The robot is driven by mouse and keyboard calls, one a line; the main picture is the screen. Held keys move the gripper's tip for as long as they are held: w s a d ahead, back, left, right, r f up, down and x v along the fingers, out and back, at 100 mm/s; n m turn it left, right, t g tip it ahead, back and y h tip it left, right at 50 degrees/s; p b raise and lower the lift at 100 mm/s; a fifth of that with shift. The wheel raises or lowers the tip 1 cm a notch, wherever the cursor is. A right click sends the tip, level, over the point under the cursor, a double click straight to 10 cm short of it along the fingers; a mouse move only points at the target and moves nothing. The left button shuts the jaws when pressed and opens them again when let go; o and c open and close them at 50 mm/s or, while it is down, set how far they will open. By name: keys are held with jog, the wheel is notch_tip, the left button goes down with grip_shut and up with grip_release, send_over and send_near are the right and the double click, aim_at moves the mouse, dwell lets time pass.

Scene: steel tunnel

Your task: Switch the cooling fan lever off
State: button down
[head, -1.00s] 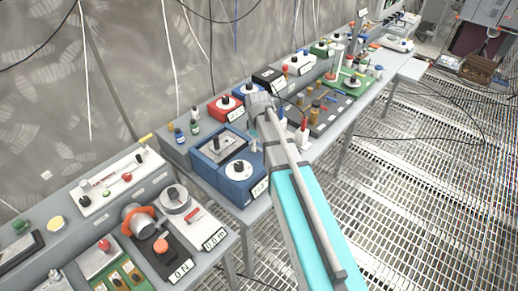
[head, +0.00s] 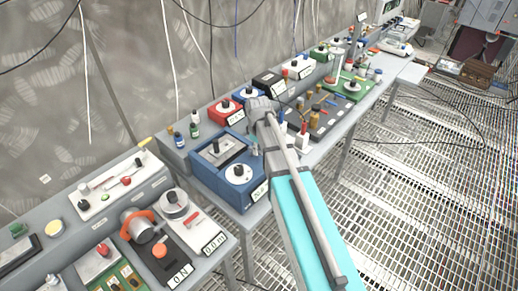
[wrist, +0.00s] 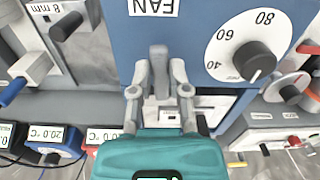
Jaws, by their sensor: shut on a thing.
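In the wrist view, a blue panel (wrist: 195,40) has an upside-down FAN label (wrist: 153,7). A grey lever (wrist: 158,60) stands out from it below the label. My gripper (wrist: 159,88) has its two grey fingers on either side of the lever and is shut on it. The lever's lower part is between the fingers and partly hidden. In the head view, my arm reaches over the bench, and its wrist and gripper hide much of the lever's surroundings. I cannot tell the lever's switch position.
A white dial (wrist: 248,50) with a black knob is right of the lever on the same panel.

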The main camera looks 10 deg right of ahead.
jog(key=shift+a+m, duration=0.1)
jog(key=shift+m, duration=0.5)
jog(key=c, duration=0.6)
grip_release()
